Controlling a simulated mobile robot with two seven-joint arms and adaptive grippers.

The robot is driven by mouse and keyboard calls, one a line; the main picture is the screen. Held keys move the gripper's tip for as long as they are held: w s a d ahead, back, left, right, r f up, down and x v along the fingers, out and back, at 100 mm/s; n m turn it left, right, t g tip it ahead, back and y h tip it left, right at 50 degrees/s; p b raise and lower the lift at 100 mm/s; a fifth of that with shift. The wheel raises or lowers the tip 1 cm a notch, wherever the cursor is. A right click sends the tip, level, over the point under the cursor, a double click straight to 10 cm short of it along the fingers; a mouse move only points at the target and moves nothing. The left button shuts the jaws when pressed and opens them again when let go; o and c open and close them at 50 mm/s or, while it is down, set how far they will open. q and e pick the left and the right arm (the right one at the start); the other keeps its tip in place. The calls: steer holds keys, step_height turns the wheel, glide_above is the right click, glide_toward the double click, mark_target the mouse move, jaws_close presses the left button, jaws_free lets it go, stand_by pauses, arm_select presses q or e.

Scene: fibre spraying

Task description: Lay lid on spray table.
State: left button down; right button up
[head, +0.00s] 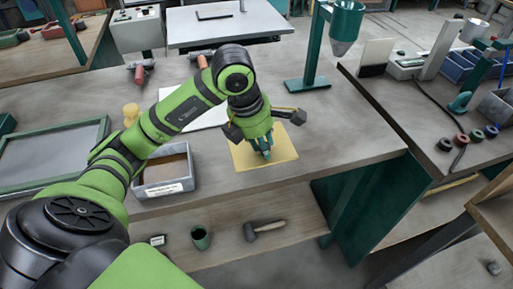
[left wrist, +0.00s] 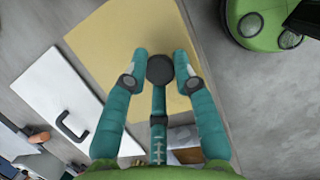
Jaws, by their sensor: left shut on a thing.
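My left gripper (head: 266,152) points down over a flat yellow panel (head: 246,158) near the front edge of the workbench. Its teal fingers (left wrist: 160,75) stand around a dark round piece in the left wrist view, against the yellow panel (left wrist: 105,45); how that piece joins the panel is hidden. The panel looks flat on or just above the bench. A white panel (head: 208,113) lies behind it, partly hidden by my arm. In the left wrist view this white panel (left wrist: 48,88) has a black handle. Which one is the lid is not clear. My right gripper is not in view.
A grey bin (head: 165,188) stands left of the yellow panel, with a framed screen (head: 50,155) farther left. A green stand with a hopper (head: 345,22) is behind right. A hammer (head: 265,228) and cup (head: 200,238) lie on the lower shelf. Bench right of the panel is clear.

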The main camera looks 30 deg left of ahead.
mark_target(258, 153)
arm_select(q)
steer(key=shift+w+a+f, duration=0.4)
steer(key=shift+a, duration=0.15)
steer(key=shift+w+a+f, duration=0.35)
steer(key=shift+a+f, duration=0.05)
steer(key=shift+a, duration=0.15)
step_height(258, 153, down, 3)
steer(key=shift+f+p, duration=0.1)
steer(key=shift+p, duration=0.55)
steer(key=shift+f, duration=0.35)
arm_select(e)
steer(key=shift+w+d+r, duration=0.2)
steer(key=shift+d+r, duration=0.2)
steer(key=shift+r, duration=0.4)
arm_select(q)
steer(key=shift+f, duration=0.15)
steer(key=c, duration=1)
jaws_free()
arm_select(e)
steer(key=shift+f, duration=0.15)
